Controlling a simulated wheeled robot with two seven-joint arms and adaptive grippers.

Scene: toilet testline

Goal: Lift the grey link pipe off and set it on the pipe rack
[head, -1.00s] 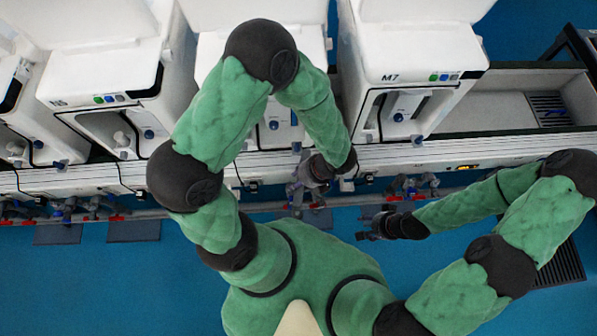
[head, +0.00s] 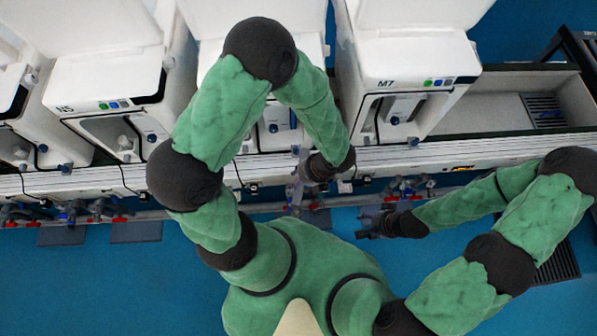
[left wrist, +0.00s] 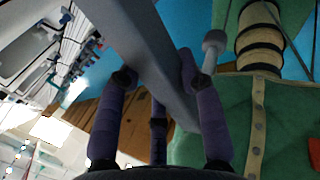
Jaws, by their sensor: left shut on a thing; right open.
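My left gripper (head: 298,192) is low in front of the white line, below the middle toilet. In the left wrist view its dark purple fingers (left wrist: 158,100) are shut on a long smooth grey pipe (left wrist: 140,45), which slants between them. A short grey stub with a round end (left wrist: 212,42) sticks up beside the pipe. In the head view the pipe is mostly hidden by my left arm and gripper. My right gripper (head: 366,224) is open and empty, over the blue floor to the right. I cannot make out the pipe rack with certainty.
White toilets stand along the line, one marked N5 (head: 113,80) and one marked M7 (head: 413,75). Valves with red and blue handles (head: 95,210) hang along the front rail, with more (head: 408,186) near my right gripper. A grey tray (head: 480,110) is at right.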

